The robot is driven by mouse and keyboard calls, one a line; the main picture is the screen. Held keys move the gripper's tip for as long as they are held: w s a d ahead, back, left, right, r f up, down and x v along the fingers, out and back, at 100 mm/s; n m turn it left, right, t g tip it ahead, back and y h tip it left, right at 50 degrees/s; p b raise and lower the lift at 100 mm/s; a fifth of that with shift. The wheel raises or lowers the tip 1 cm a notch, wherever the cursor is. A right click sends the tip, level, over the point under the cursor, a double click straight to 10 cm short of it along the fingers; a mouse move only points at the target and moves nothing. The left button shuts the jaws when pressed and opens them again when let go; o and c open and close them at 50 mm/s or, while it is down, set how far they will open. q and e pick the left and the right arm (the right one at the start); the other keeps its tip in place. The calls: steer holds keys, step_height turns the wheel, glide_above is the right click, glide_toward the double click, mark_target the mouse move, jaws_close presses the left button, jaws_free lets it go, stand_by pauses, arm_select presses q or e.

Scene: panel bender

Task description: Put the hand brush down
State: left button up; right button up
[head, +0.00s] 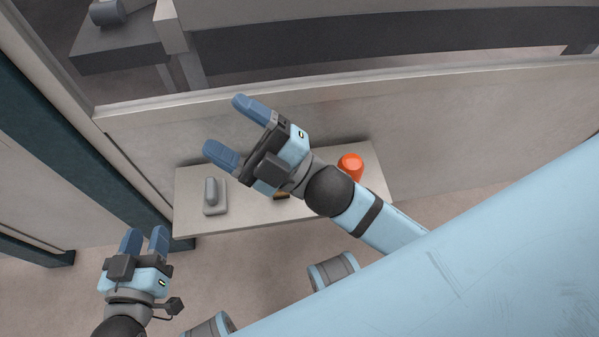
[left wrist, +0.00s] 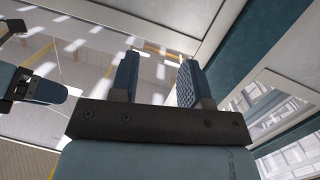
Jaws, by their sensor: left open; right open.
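My right gripper (head: 225,125) is open and empty, above the back left part of a pale bench (head: 245,222). A small dark and yellow-brown piece (head: 281,196) shows on the bench under the right wrist. It may be part of the hand brush, but the wrist and arm hide most of it. My left gripper (head: 145,237) is open and empty, off the bench's front left corner. Its two fingers stand apart with nothing between them in the left wrist view (left wrist: 158,75).
A grey item with a rounded grip on a flat base (head: 214,197) stands at the bench's left end. An orange-red cup (head: 350,166) stands at the right. A pale machine panel (head: 440,125) rises behind the bench. A dark teal post (head: 75,150) stands at left.

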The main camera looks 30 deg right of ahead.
steer(key=d+f+m+g+h, duration=0.1)
steer(key=d+f+m+h, duration=0.3)
steer(key=f+m, duration=0.4)
steer(key=s+d+f+m+g+h, duration=0.1)
steer(key=d+f+m+h, duration=0.4)
steer(key=f+m+h, duration=0.2)
steer(key=shift+s+f+m, duration=0.3)
steer(key=shift+f+m, duration=0.6)
steer(key=shift+m, duration=0.3)
